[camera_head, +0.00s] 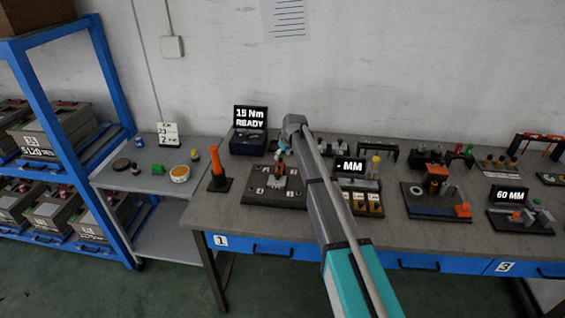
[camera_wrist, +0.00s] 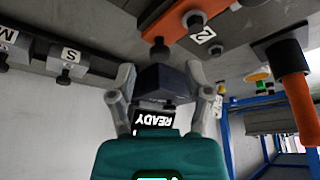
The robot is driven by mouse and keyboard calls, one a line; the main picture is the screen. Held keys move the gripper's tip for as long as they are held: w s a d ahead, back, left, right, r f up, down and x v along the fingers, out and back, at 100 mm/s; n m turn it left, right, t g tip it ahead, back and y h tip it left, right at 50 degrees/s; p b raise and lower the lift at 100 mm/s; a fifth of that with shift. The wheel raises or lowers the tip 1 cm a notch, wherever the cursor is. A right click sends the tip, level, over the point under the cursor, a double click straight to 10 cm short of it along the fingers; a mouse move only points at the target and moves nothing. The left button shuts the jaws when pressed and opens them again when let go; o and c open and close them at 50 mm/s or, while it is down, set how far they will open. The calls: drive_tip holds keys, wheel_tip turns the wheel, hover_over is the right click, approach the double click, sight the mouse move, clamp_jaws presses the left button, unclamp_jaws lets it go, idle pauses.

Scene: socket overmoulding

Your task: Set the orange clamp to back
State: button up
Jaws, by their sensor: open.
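I cannot tell for certain which orange part is the clamp. An upright orange handle (camera_head: 216,160) stands on a small black base left of the dark fixture plate (camera_head: 262,197). The inverted wrist view shows this handle (camera_wrist: 296,100) at right. My gripper (camera_head: 280,153) is above the fixture plate, partly hidden by my arm. In the wrist view my gripper (camera_wrist: 163,78) has its fingers apart, with nothing visibly gripped. A dark knob (camera_wrist: 159,50) shows beyond them.
The READY display (camera_head: 250,117) stands on a dark box behind the fixture. Right of my arm are a board with an orange block (camera_head: 462,210) and the 60 MM station (camera_head: 520,221). A shelf (camera_head: 150,182) with small items stands left, apart from the bench.

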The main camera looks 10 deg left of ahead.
drive_tip(key=shift+b+x, duration=0.75)
drive_tip(key=shift+x, duration=0.35)
drive_tip(key=shift+c, duration=0.2)
clamp_jaws()
